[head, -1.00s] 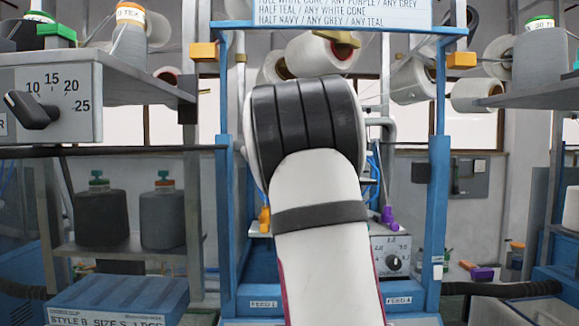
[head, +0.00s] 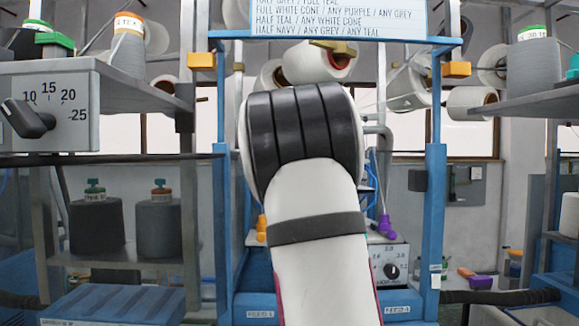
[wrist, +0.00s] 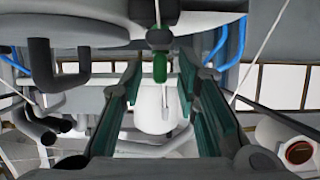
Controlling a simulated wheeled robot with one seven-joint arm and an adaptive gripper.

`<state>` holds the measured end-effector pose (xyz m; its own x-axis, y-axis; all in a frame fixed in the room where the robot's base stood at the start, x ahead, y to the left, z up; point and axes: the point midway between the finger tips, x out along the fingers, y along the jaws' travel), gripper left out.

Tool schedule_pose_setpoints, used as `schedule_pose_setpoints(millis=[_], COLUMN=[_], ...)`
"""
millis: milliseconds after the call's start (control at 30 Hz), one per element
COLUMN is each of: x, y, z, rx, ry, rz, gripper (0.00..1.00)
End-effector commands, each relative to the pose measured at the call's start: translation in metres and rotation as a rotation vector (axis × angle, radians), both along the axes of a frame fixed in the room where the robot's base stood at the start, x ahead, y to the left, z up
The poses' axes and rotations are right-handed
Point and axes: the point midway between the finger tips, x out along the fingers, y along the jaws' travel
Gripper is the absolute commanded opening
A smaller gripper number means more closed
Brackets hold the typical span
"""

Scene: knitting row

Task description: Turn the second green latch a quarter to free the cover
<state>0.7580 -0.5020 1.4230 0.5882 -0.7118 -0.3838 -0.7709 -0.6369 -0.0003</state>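In the wrist view a small green piece (wrist: 160,67) hangs under a dark round fitting (wrist: 159,38); it may be a green latch, but I cannot tell which one. My gripper (wrist: 160,92) is open, its two teal-padded fingers apart with the green piece showing between them. I see no contact between fingers and green piece. A grey round machine part (wrist: 75,18) lies across the top; I cannot tell whether it is the cover. In the head view my arm hides the gripper and the latches.
Blue uprights (head: 436,210) stand either side of my arm. A grey shelf (head: 130,85) with a dial reaches in from the left, another shelf (head: 535,98) from the right. White cones (head: 312,63) hang behind. A dial box (head: 390,270) sits low right of my arm.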

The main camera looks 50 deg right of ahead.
Motion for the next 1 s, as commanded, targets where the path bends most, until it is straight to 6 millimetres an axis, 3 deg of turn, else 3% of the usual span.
schedule_pose_setpoints(millis=[533,1000], x=[-0.054,-0.068], y=[0.066,0.08], z=[0.035,0.043], rx=[0.0,0.0], ry=[0.0,0.001], rz=[0.004,-0.002], gripper=[0.29,0.29])
